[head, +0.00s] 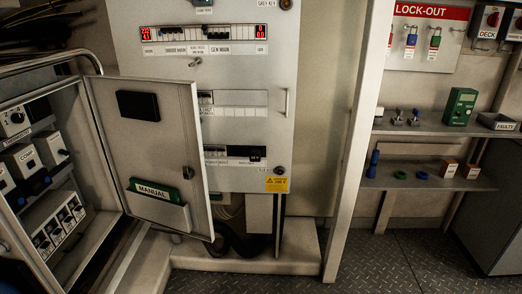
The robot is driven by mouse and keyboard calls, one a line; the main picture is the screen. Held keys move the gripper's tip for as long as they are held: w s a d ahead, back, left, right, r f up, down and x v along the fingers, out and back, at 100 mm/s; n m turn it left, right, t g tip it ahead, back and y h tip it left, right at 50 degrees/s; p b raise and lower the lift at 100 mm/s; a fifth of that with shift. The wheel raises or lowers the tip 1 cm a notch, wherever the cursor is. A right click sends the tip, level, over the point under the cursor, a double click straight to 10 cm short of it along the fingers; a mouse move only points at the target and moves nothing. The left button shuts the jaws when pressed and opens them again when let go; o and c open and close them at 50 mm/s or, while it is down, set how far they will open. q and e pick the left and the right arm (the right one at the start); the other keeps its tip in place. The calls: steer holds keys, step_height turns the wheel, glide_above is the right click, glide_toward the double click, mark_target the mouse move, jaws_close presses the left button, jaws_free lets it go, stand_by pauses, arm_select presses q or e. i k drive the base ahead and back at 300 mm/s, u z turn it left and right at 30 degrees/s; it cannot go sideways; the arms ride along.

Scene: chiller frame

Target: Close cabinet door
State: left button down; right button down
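An open cabinet door (147,115) stands in the left half of the head view, swung out to the right of its cabinet (72,75). The door's inner face shows a dark rectangular panel and a pocket holding a green manual (155,189). The cabinet's inside shows labelled switches and dark knobs on the left. The door is apart from the opening on its right side and partly covers the tall panel behind it. Neither of my grippers shows in this view.
A tall grey electrical panel (230,75) stands behind the door. A beige post (352,140) rises in the middle. The dark patterned floor (400,265) is clear at lower right.

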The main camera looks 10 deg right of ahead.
mark_target(149, 128)
steer(key=z, duration=0.25)
steer(key=i, duration=0.85)
steer(key=u, duration=0.7)
steer(key=i, duration=0.35)
steer(key=u, duration=0.35)
